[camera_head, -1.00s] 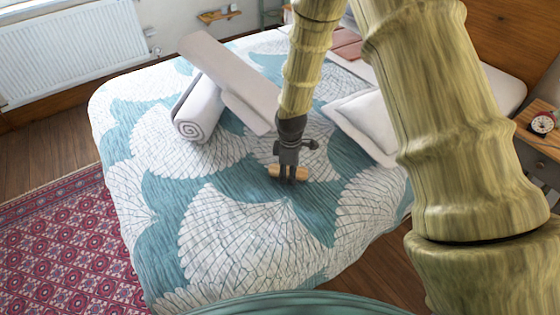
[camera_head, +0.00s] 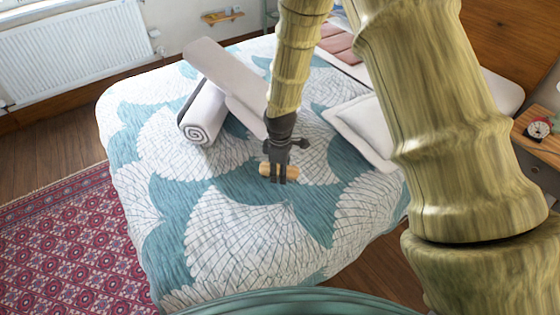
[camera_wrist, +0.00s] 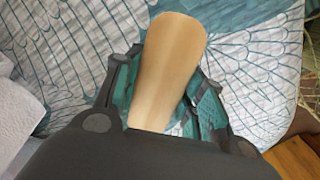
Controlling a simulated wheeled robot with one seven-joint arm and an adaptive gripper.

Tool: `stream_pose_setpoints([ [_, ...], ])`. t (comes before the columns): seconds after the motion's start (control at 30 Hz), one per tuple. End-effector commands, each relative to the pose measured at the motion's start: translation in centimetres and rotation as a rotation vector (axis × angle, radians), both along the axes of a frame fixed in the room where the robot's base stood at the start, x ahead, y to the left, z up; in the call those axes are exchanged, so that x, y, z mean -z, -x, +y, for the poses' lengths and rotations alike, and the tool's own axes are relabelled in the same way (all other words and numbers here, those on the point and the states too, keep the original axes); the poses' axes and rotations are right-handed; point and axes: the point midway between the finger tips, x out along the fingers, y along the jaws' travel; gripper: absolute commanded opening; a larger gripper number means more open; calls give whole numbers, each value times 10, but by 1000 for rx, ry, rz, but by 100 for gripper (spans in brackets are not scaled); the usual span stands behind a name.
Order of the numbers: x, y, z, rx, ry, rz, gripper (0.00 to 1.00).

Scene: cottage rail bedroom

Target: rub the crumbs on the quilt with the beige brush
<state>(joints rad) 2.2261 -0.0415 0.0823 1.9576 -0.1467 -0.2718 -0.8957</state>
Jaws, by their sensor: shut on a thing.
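My gripper (camera_head: 277,172) is shut on the beige brush (camera_head: 264,170), over the middle of the bed. In the wrist view, the brush (camera_wrist: 168,70) shows as a smooth, tan, rounded wooden back between the dark fingers. Its underside is hidden, and I cannot tell whether it touches the quilt. The quilt (camera_head: 245,240) is teal with large white fan shapes and covers the bed. I cannot make out any crumbs on it.
A rolled towel (camera_head: 203,115) and a long grey-beige folded piece (camera_head: 222,75) lie left of my gripper. A white pillow (camera_head: 362,128) lies to the right. A nightstand with a clock (camera_head: 538,128) stands at the far right. The quilt's near part is clear.

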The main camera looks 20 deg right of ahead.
Motion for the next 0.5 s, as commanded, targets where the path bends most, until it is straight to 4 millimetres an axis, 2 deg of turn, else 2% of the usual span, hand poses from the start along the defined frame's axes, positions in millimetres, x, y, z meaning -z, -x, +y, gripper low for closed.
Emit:
stream_pose_setpoints([
  [0.03, -9, 0, 0, 1, 0, 0, 1],
  [0.2, -23, 0, -1, 1, 0, 0, 1],
  [0.5, -27, 0, -1, 2, 0, 0, 1],
])
